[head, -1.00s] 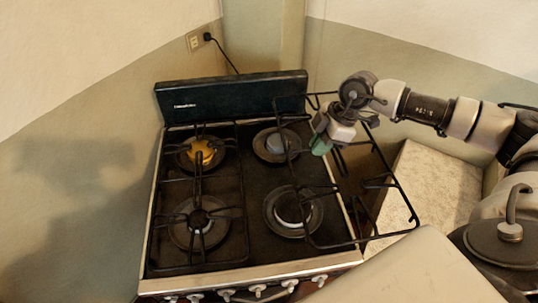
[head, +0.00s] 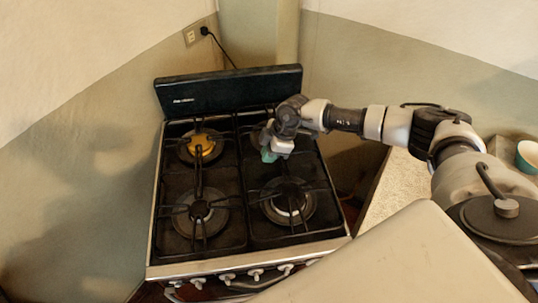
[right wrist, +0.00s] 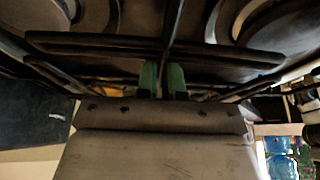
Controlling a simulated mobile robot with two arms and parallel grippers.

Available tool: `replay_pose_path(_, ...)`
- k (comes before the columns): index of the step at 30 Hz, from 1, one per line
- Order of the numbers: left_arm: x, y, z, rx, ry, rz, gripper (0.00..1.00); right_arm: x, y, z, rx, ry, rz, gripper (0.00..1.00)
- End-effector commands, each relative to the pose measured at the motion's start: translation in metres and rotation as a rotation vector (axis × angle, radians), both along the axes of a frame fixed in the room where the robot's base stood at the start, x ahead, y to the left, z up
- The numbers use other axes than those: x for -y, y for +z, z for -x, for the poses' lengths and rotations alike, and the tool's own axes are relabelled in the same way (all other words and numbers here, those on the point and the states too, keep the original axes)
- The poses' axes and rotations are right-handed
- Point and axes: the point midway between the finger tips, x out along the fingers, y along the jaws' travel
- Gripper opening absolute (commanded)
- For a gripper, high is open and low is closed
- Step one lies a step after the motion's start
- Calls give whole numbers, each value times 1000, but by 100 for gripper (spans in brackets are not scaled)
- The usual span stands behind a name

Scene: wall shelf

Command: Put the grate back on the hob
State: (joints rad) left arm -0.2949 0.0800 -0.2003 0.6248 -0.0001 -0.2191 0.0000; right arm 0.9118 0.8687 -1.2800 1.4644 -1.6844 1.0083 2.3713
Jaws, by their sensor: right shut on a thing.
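The black wire grate (head: 287,184) lies over the right-hand burners of the hob (head: 250,257), beside the left grate (head: 199,178). It looks about level and lined up with the left grate; whether it touches the hob all round I cannot tell. My right gripper (head: 268,153) is over the rear right burner and hides part of it. Its green fingertips (right wrist: 163,80) are shut on a bar of the grate (right wrist: 100,45) in the right wrist view. My left gripper is not in view.
The stove's upright back panel (head: 228,91) stands close behind the grates. A speckled counter (head: 398,178) is to the right, across a dark gap. A bowl-like vessel (head: 528,157) stands at the far right. A plug and cord (head: 206,31) are on the wall.

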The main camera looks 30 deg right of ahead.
Motion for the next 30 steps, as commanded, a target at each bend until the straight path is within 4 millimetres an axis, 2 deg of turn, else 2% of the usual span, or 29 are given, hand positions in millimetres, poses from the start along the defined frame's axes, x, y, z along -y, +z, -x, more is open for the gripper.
replay_pose_path(4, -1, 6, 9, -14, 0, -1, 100, -1, -13, -1, 3, -2, -3, 0)
replay_pose_path(11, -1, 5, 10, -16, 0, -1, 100, -1, -17, -1, 4, 0, -3, 0)
replay_pose_path(12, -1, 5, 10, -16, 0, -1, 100, 0, -18, 0, 0, 0, -1, 10)
replay_pose_path(17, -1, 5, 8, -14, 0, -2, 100, 0, -18, 0, 0, 0, -1, 33)
replay_pose_path(26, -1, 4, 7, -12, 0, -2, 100, 1, -16, 0, 2, 0, -2, 33)
replay_pose_path(30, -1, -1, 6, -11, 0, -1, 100, 7, -3, 2, 4, 0, -1, 33)
